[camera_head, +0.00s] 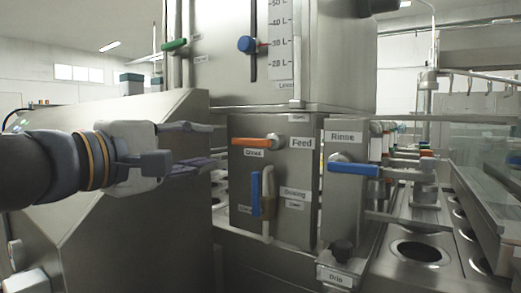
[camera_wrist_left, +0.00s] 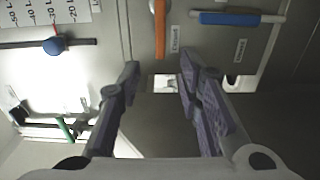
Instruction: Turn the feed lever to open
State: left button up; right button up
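The feed lever has an orange handle (camera_head: 256,142) on the metal front panel beside the "Feed" label. It lies horizontal, pointing left from its pivot, with a small label that seems to read "Closed" just under it. In the left wrist view the orange handle (camera_wrist_left: 160,28) shows at the top middle, beyond the fingertips. My left gripper (camera_head: 203,146) is left of the lever, at about its height, apart from it. Its two fingers are spread with nothing between them; they also show in the left wrist view (camera_wrist_left: 160,66). My right gripper is not in view.
A blue dosing lever (camera_head: 255,193) hangs vertical below the feed lever. A blue rinse lever (camera_head: 354,170) sticks out to the right. A sloped metal housing (camera_head: 130,235) stands below my left arm.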

aim_at(241, 142)
pick_arm(q)
jog(key=x, duration=1.1)
jog(key=shift+w+d, duration=0.1)
jog(key=shift+c, duration=0.4)
grip_shut()
